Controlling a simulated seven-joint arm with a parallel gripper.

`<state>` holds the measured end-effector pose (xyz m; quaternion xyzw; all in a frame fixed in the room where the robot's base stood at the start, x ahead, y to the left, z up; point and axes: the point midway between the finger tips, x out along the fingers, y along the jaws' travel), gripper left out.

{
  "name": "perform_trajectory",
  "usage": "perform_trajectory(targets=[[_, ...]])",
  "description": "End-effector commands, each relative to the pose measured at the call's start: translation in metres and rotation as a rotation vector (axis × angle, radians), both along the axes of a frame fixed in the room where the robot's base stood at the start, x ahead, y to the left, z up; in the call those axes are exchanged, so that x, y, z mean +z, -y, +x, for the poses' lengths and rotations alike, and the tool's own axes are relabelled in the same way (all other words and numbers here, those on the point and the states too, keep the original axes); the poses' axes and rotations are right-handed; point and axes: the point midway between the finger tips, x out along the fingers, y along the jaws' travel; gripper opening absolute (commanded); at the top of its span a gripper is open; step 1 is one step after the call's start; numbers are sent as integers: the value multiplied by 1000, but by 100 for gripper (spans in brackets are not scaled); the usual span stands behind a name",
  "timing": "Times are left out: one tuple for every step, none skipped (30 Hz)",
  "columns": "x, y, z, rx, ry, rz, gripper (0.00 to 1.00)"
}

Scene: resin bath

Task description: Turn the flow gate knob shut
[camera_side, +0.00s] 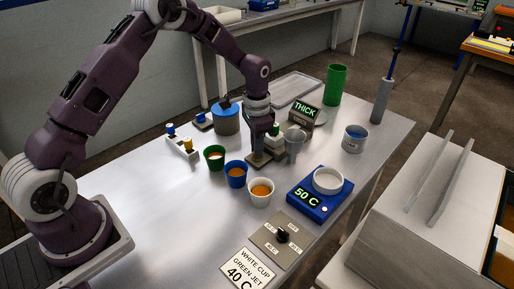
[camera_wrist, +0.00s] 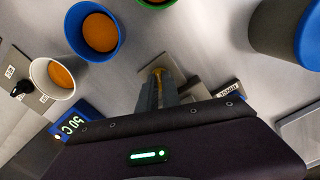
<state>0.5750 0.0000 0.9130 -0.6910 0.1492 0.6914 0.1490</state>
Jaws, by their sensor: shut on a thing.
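My gripper (camera_side: 262,156) points down at a small plate (camera_side: 257,163) in the middle of the table. In the wrist view my fingers (camera_wrist: 158,84) are close together around a narrow brass-coloured piece (camera_wrist: 157,70) on that plate (camera_wrist: 172,62). This piece appears to be the flow gate knob, and the fingers hide most of it. Its turn angle cannot be read. A grey translucent cup (camera_side: 294,146) stands just right of the gripper, and a green-and-white piece (camera_side: 275,131) is close by it. A display reading THICK (camera_side: 305,111) stands behind.
A blue 50 C unit (camera_side: 320,195) is at the right. A black dial (camera_side: 283,236) and a 40 C card (camera_side: 248,267) lie nearer. A blue-lidded pot (camera_side: 227,121) stands behind left.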

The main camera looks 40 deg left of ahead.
Motion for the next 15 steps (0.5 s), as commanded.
perform_trajectory(targets=[[1,0,0,38,2,1,0],[1,0,0,64,3,1,0],[1,0,1,98,2,0,0],[1,0,1,122,3,1,0],[1,0,1,146,3,1,0],[1,0,1,177,2,0,0],[1,0,1,199,2,0,0],[1,0,1,220,3,1,0],[1,0,1,246,3,1,0],[1,0,1,266,4,1,0],[1,0,1,284,3,0,0],[1,0,1,306,3,0,0],[1,0,1,321,4,1,0],[1,0,1,335,4,1,0],[1,0,1,353,4,1,0]])
